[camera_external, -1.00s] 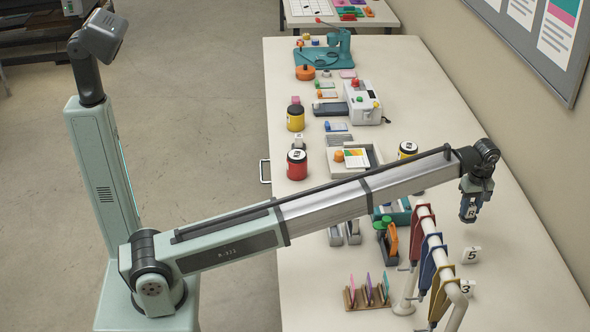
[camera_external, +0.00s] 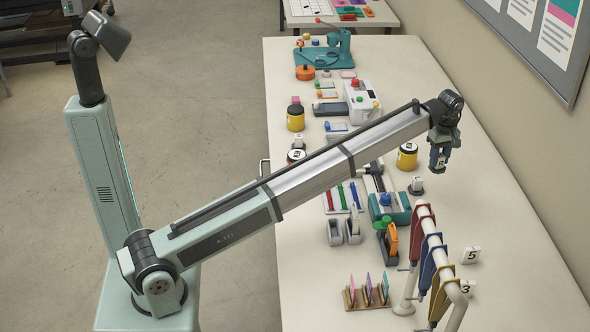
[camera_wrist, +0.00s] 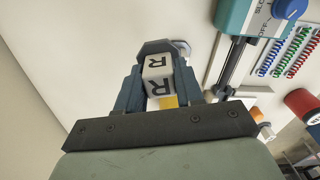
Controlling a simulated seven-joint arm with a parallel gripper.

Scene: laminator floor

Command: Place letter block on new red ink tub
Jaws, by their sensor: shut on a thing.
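My gripper (camera_external: 439,164) is shut on a white letter block (camera_wrist: 158,68) with a black R on its faces. It holds the block above the right part of the table, near the yellow tub. The red ink tub (camera_external: 291,159) stands on the left side of the table. My arm crosses in front of it, so only its top part shows. The gripper is well to the right of this tub. A red cylinder (camera_wrist: 300,101) at the right of the wrist view may be the same tub.
A yellow tub (camera_external: 407,158) stands left of the gripper, and another (camera_external: 295,121) is behind the red tub. A white block (camera_external: 299,141) is close behind the red tub. A rack with coloured squeegees (camera_external: 427,252) stands at the front right. The right table edge is clear.

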